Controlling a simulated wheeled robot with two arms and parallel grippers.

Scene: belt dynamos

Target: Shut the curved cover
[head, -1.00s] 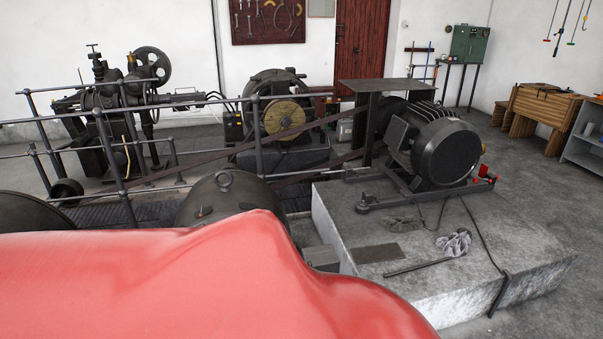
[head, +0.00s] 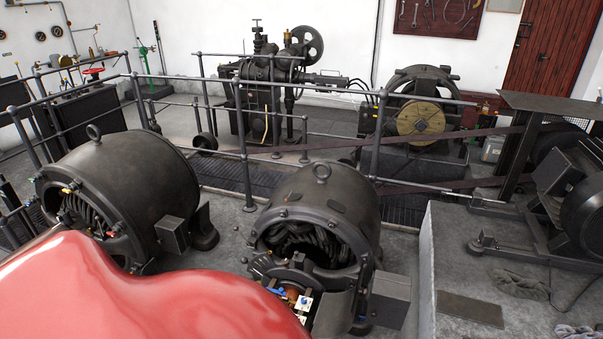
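Two dark cylindrical dynamos show in the head view: one at the left (head: 125,185) and one in the middle (head: 325,215). The middle dynamo's near end is open, showing windings inside. A curved dark plate (head: 333,312) stands at its lower near end; I cannot tell whether this is the curved cover. The left dynamo's near end also shows windings. A large smooth red surface fills the bottom left and hides part of the left dynamo's lower front. Neither of my grippers is in view.
Metal railings (head: 243,140) stand behind the dynamos. A concrete plinth (head: 450,265) with a motor (head: 585,200) is at the right. A belt-driven machine (head: 420,105) and an engine (head: 265,95) stand farther back. Some grey floor is clear between the dynamos.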

